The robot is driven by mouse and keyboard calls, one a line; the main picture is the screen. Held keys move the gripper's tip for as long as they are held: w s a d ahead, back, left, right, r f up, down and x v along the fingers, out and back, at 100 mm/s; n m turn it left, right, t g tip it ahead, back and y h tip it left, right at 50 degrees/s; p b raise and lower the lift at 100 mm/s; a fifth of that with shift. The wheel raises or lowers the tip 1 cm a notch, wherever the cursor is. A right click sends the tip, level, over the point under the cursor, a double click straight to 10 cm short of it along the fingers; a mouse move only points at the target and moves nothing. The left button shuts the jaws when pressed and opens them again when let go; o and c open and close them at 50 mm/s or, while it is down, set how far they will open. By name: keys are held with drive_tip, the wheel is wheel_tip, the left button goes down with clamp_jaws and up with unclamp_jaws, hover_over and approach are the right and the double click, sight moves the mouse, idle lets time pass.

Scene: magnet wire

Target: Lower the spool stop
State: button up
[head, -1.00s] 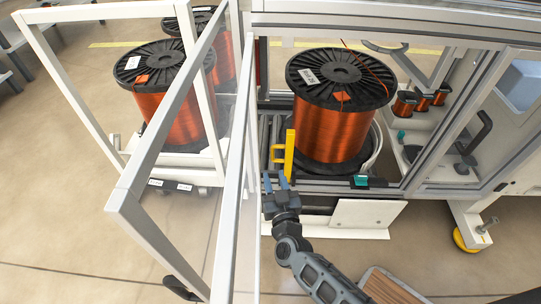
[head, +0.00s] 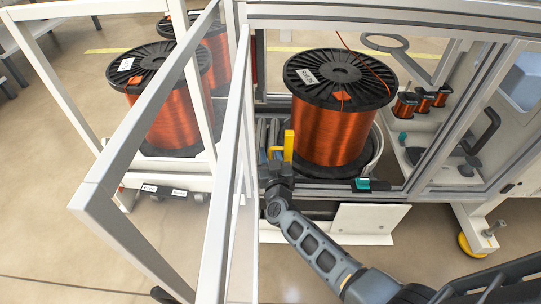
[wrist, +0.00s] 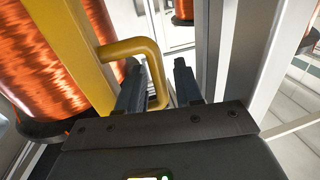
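The yellow spool stop (head: 288,146) stands upright at the front left of the large copper wire spool (head: 335,125), with a loop handle on its left side. My gripper (head: 274,160) is at this handle, in front of the stop. In the wrist view, the handle's (wrist: 156,75) outer bar lies between the two fingers of my gripper (wrist: 158,72). The left finger reaches into the loop and the right finger is outside it. The fingers are apart, with a visible gap on the right. The stop's lower end is hidden in the wrist view.
A white-framed door (head: 92,190) stands open close to the left of my arm. More large spools (head: 163,115) stand behind it. A grey machine frame post (head: 432,150) and small spools (head: 424,101) are on the right. A white panel (head: 370,218) is below the opening.

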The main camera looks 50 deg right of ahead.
clamp_jaws()
idle(0.6)
